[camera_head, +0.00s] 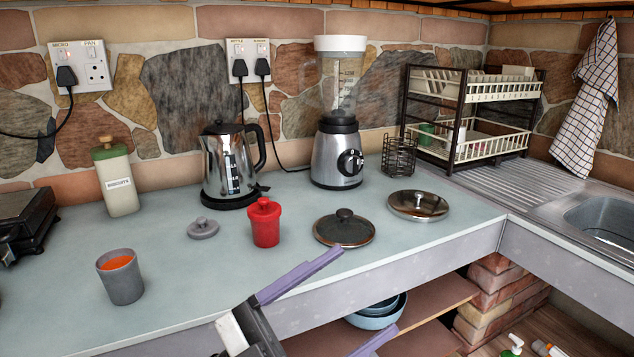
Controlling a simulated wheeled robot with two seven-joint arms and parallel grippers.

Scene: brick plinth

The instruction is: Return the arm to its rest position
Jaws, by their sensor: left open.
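My left gripper (368,289) reaches in from the bottom middle of the head view. Its two lilac fingers are spread wide apart, with nothing between them. It is in front of the front edge of the pale worktop (170,265), and the upper finger overlaps that edge in the picture. The dark pan lid (344,228) and the red lidded jar (265,224) stand on the worktop beyond the fingers. My right gripper does not show.
A grey cup (121,280) with orange contents stands left of my gripper. Blue bowls (376,314) sit on a shelf under the worktop.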

